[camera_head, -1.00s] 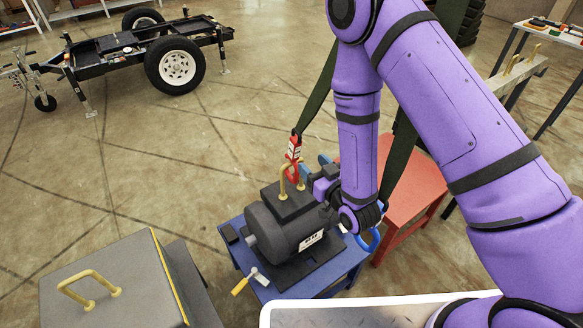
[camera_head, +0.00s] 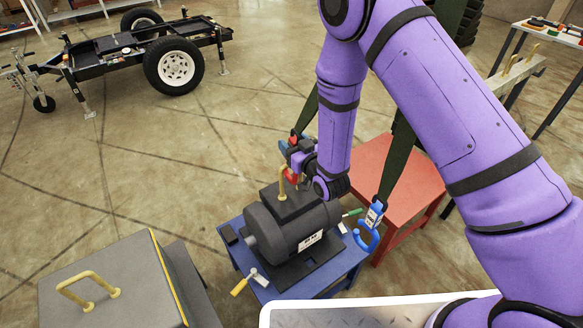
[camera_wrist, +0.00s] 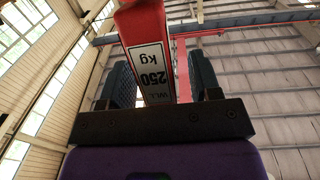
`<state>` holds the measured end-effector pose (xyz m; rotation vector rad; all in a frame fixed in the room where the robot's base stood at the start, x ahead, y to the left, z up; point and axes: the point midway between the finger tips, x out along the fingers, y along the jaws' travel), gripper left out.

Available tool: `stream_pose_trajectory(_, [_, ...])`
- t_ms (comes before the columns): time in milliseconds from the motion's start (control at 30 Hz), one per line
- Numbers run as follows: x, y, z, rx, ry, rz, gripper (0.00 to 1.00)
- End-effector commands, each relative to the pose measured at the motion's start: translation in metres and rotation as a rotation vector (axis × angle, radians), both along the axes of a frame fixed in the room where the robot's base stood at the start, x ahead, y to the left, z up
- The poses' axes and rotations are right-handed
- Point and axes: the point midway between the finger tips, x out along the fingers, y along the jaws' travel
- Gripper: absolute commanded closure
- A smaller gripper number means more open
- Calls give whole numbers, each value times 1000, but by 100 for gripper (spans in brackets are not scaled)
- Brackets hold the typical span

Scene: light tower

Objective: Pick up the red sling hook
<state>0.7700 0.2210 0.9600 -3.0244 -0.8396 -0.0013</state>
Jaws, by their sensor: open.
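The red sling hook (camera_head: 292,177) hangs at the lower end of a dark green sling, just above the motor; my gripper hides much of it. In the wrist view its red body (camera_wrist: 141,25), with a white "WLL 250 kg" label, stands between my two dark fingers. My gripper (camera_head: 291,146) is around the hook's upper part. In the wrist view my gripper (camera_wrist: 163,80) is open, with a gap between the label side and the right finger; contact on the left is unclear.
A dark motor (camera_head: 292,228) with a yellow lifting handle (camera_head: 283,180) sits on a blue table (camera_head: 345,262) right below. A blue hook (camera_head: 367,236) hangs on a second sling (camera_head: 396,155) to the right, before a red table (camera_head: 400,190). A trailer (camera_head: 135,45) stands behind on open floor.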

Motion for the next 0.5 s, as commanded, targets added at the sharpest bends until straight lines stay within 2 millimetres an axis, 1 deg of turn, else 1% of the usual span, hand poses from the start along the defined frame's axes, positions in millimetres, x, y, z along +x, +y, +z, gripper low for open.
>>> stream_pose_trajectory(200, [1,0,0,-1,1,0,43])
stream_pose_trajectory(233, [1,0,0,-1,1,0,45])
stream_pose_trajectory(267, [1,0,0,-1,1,0,52])
stream_pose_trajectory(300, [1,0,0,-1,1,0,61])
stream_pose_trajectory(367, [1,0,0,-1,1,0,75])
stream_pose_trajectory(400, [1,0,0,-1,1,0,84])
stream_pose_trajectory(467, [1,0,0,-1,1,0,98])
stream_pose_trajectory(500, [1,0,0,-1,1,0,100])
